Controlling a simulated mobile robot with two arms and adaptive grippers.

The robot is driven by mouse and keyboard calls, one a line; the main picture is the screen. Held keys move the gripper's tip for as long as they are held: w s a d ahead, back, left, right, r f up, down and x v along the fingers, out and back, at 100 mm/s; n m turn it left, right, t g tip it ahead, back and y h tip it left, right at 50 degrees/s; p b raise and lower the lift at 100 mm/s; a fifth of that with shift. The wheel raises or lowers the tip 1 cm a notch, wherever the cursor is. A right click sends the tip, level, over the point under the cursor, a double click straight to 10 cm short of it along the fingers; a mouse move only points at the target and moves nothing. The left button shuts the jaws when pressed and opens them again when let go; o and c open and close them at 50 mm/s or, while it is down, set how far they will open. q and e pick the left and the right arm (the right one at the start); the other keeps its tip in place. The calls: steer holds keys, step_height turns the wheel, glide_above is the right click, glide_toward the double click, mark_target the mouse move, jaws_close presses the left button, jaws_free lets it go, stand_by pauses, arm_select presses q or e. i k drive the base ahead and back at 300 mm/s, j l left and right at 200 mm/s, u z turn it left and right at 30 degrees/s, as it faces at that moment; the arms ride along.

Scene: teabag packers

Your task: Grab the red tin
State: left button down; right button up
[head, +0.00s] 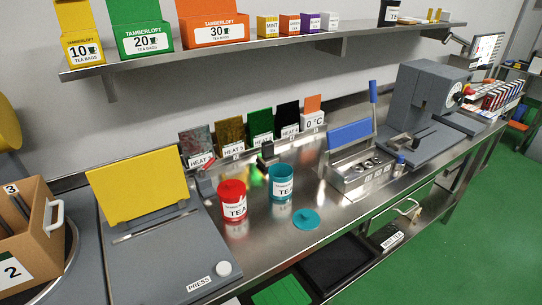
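The red tin (233,203) stands upright on the steel counter, just right of the grey press. It has a white label reading TEA, and its red top looks closed. A teal tin (280,182) with a similar label stands close behind it to the right, apart from it. The teal tin looks open, and a teal lid (306,219) lies flat on the counter in front of it. Neither of my grippers shows in the head view.
A grey press (170,258) with a raised yellow lid (138,187) is left of the red tin. A blue-lidded device (350,136) stands to the right. Coloured panels line the wall behind. A shelf (270,45) with boxes hangs above. The counter in front of the red tin is clear.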

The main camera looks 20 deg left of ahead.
mark_target(235, 211)
steer(key=i+l, duration=0.75)
steer(key=i, duration=0.25)
